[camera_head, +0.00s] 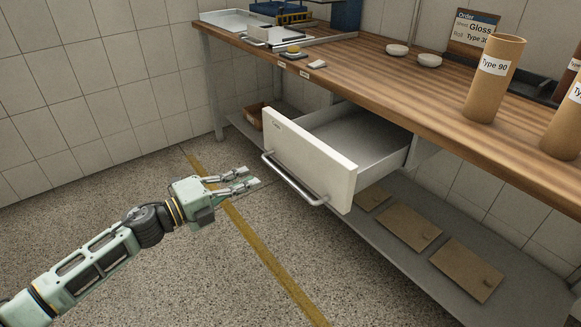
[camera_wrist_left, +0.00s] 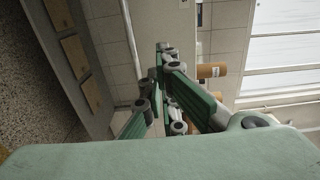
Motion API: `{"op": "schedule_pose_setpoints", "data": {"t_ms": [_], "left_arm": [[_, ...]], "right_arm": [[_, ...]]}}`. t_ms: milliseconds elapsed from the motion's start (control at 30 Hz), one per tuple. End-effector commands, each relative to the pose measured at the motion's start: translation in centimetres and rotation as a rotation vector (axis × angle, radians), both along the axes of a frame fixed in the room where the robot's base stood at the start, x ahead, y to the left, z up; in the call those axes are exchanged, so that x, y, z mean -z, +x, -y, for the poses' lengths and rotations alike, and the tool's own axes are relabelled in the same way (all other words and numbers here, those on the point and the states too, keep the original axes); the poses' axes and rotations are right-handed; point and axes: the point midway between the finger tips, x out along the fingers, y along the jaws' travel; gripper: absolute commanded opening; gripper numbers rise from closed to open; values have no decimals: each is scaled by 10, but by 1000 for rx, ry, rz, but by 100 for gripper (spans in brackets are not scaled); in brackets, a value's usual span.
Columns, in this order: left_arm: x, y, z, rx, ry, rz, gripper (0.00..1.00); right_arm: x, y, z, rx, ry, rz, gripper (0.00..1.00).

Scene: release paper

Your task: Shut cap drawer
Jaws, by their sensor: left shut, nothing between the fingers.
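The white drawer (camera_head: 309,160) hangs open under the wooden bench in the head view, pulled well out, with a metal bar handle (camera_head: 291,182) across its front. Its inside looks empty as far as it shows. My left gripper (camera_head: 253,178) is shut and empty, just left of the handle and apart from it, its fingers pointing right toward the drawer front. In the left wrist view the gripper fingers (camera_wrist_left: 167,55) show in front of a pale panel. My right gripper is not in view.
The wooden bench (camera_head: 385,80) carries cardboard tubes (camera_head: 495,77), two small white bowls (camera_head: 397,50) and a white tray (camera_head: 235,22). A lower shelf (camera_head: 400,251) holds flat brown boards (camera_head: 411,228). The speckled floor (camera_head: 150,270) with a yellow line is clear.

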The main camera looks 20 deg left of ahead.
Motion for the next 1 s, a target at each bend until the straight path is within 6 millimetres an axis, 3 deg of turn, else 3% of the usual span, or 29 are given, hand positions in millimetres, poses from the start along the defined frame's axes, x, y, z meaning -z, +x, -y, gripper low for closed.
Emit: {"op": "schedule_pose_setpoints", "data": {"t_ms": [600,800,1000], "left_arm": [[-1,82,64,-1,-3,1,0],[0,98,76,-3,-2,0,0],[0,102,79,-3,-2,-1,0]], "right_arm": [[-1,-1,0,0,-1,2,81],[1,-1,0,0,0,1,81],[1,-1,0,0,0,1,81]]}}
